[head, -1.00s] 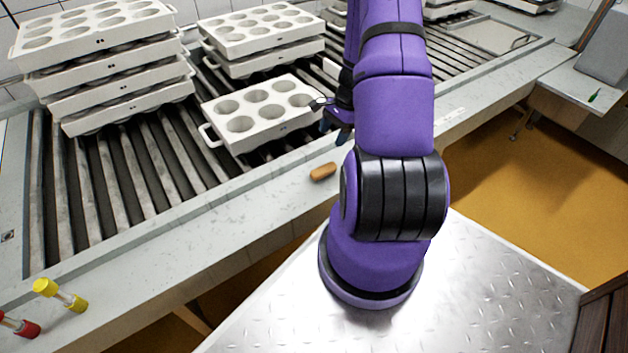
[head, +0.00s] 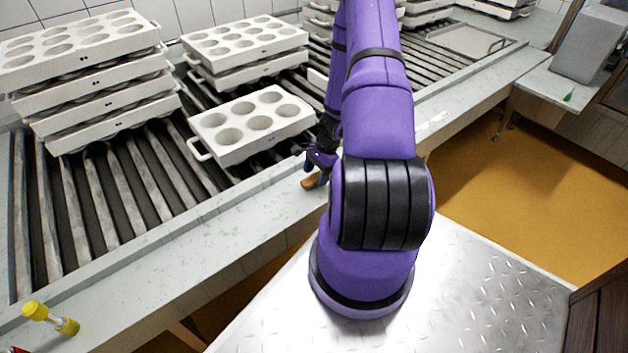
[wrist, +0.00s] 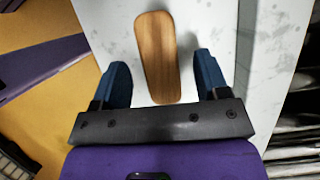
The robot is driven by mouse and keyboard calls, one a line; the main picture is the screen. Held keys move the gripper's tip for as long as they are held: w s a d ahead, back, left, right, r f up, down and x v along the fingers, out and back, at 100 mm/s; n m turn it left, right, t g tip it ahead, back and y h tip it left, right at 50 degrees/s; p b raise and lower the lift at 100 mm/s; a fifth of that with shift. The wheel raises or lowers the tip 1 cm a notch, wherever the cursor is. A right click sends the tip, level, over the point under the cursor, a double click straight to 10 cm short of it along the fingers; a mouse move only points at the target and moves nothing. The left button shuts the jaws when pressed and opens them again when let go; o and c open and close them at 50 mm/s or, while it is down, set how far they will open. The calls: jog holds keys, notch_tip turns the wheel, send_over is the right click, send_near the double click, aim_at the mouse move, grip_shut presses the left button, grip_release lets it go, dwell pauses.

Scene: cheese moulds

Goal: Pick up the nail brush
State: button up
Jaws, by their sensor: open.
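The nail brush (head: 309,183) has a brown wooden back and lies on the pale ledge in front of the roller conveyor. In the wrist view the nail brush (wrist: 157,55) shows as a long rounded block of wood, with its near end between my two blue fingertips. My gripper (wrist: 162,75) is open, with a gap on each side of the brush. In the head view my gripper (head: 315,172) is right at the brush and partly hides it. The bristles are hidden beneath the wood.
A white mould (head: 250,127) with round cups sits on the rollers behind the brush. Stacked moulds (head: 95,85) stand at the back left. A yellow-capped tube (head: 50,317) lies at the ledge's left end. The ledge (head: 225,215) left of the brush is clear.

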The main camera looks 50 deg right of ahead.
jog(key=shift+x, duration=1)
jog(key=c, duration=1)
jog(key=shift+r, duration=0.15)
jog(key=shift+r, duration=1.25)
jog(key=s+d, duration=0.1)
jog(key=s, duration=0.4)
jog(key=s+d+r, duration=0.1)
jog(key=s+d, duration=0.1)
jog(key=s, duration=0.3)
jog(key=s+d+r, duration=0.1)
jog(key=s, duration=0.4)
jog(key=shift+s+d+r, duration=0.15)
jog(key=shift+d, duration=0.15)
jog(key=shift+o, duration=0.4)
